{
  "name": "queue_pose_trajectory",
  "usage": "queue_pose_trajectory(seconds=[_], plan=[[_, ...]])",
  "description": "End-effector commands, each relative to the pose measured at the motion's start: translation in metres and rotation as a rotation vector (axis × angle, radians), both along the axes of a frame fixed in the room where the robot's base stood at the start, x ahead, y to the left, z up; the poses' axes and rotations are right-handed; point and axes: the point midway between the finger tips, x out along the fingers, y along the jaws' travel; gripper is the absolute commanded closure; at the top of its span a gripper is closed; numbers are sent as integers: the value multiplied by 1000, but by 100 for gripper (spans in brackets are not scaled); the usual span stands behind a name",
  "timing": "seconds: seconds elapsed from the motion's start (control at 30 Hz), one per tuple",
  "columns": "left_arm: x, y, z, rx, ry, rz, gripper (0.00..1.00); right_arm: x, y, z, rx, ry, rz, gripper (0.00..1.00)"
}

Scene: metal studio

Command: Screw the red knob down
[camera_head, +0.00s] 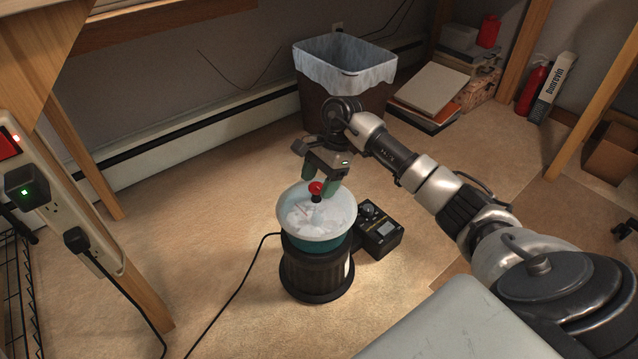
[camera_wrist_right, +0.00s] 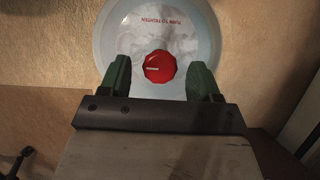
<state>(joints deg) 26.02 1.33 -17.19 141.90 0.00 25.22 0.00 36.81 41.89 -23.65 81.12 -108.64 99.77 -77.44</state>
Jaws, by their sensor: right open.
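The red knob (camera_head: 316,187) stands on a short dark stem in the middle of a round tumbler (camera_head: 327,236) with a pale lid and teal side, seated on a black ribbed base (camera_head: 316,272). In the right wrist view the red knob (camera_wrist_right: 159,66) shows from above, with a light line on its face. My right gripper (camera_head: 322,180) is over the lid with its green fingers pointing down. In the right wrist view the right gripper (camera_wrist_right: 163,78) is open, one finger on each side of the knob, with gaps between. My left gripper is not in view.
A black control box (camera_head: 380,232) with a dial stands close to the right of the base. A cable runs from the base to the lower left. A lined bin (camera_head: 345,75) stands behind my right gripper. A wooden post with a power strip (camera_head: 60,210) is at the left.

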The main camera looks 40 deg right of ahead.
Motion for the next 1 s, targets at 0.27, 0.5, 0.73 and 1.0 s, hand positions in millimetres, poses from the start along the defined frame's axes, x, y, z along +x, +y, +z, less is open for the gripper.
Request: queue_pose_trajectory(seconds=[0.27, 0.5, 0.73, 1.0], plan=[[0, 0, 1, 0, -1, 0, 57, 0, 0, 0, 0, 0, 0, 43], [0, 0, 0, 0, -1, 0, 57, 0, 0, 0, 0, 0, 0, 80], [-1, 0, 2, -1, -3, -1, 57, 0, 0, 1, 0, 0, -10, 87], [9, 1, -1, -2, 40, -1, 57, -2, -1, 3, -2, 0, -113, 87]])
